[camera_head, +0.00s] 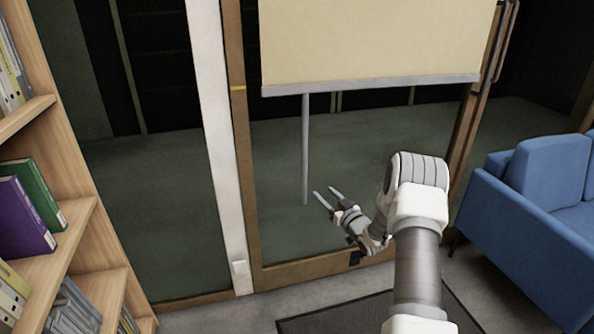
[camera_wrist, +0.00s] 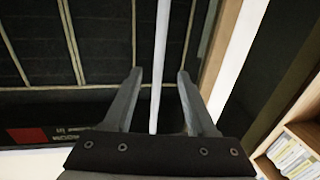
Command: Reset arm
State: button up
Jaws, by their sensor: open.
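My arm reaches forward from the lower right in the head view. My gripper (camera_head: 324,191) is open, its two fingers pointing up and left toward a glass door with a wooden frame (camera_head: 240,140). A thin vertical grey bar (camera_head: 305,150) hangs below a cream blind (camera_head: 370,40), just beyond the fingertips. In the wrist view the fingers of my gripper (camera_wrist: 160,73) are spread, and the pale bar (camera_wrist: 161,40) shows in the gap between them. Neither finger visibly touches it. How far the bar lies from the fingers is hard to tell.
A wooden bookshelf (camera_head: 78,225) with books and binders stands at the left. A blue sofa (camera_head: 510,235) stands at the right. A dark mat (camera_head: 345,318) lies on the grey floor before the door. Open floor shows between sofa and mat.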

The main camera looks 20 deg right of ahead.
jog(key=shift+r, duration=0.1)
jog(key=s+a+r+g+h, duration=0.2)
jog(key=s+r, duration=0.1)
jog(key=r, duration=0.4)
jog(key=s+a+r+m+g+h, duration=0.1)
jog(key=s+a+r+g, duration=0.15)
jog(key=r, duration=0.45)
jog(key=s+a+r+g+h, duration=0.15)
jog(key=s+r, duration=0.25)
jog(key=r, duration=0.4)
jog(key=s+a+r+m+g+y+p, duration=0.1)
jog(key=s+a+g, duration=0.35)
jog(key=s, duration=1.35)
jog(key=s+a+r+g+p, duration=0.15)
jog(key=s+a, duration=0.65)
jog(key=s, duration=0.9)
notch_tip(320, 180, up, 21)
jog(key=p, duration=2)
jog(key=shift+d+r+p, duration=0.15)
jog(key=shift+r+p, duration=0.05)
jog(key=shift+p, duration=0.1)
